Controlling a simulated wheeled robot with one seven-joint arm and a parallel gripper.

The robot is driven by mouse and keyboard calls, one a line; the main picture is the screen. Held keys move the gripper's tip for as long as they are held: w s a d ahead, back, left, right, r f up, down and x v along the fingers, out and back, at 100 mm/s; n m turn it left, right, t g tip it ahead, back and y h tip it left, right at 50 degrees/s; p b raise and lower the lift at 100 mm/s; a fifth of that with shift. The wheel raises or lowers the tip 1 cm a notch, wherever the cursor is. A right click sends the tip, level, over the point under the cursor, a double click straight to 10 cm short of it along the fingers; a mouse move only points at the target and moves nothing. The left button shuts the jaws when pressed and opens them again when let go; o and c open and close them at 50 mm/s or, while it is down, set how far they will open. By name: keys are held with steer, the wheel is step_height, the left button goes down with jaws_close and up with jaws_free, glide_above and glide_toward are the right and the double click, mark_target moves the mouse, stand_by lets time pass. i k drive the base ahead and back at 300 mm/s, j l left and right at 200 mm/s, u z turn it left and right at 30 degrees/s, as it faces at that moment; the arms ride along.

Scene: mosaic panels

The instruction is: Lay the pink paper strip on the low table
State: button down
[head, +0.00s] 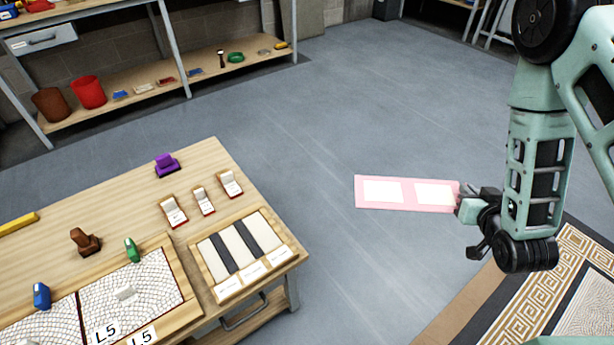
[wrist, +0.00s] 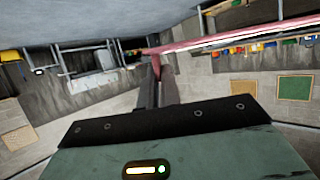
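The pink paper strip (head: 408,206) is a long flat pink piece with two white rectangles on it. My gripper (head: 464,200) is shut on its right end in the head view and holds it out over the bare floor. In the wrist view the pink strip (wrist: 235,38) shows nearly edge-on across the fingertips of my gripper (wrist: 155,62). A wooden table (head: 105,189) stands at the lower left of the head view, apart from the strip. I cannot tell whether it is the low table.
The wooden table bears mosaic panels (head: 165,285), a tray of dark and pale strips (head: 286,238), small stamps and small boxes. Shelving (head: 130,98) with bins stands behind. A patterned rug (head: 540,285) lies at the lower right. The grey floor between is clear.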

mark_target(127, 226)
steer(key=j+u, duration=0.2)
steer(key=u, duration=0.25)
steer(key=i+j+u, duration=0.15)
steer(key=u, duration=0.3)
steer(key=i+j+u, duration=0.1)
steer(key=j+u, duration=0.15)
steer(key=u, duration=0.2)
steer(key=i+j, duration=0.7)
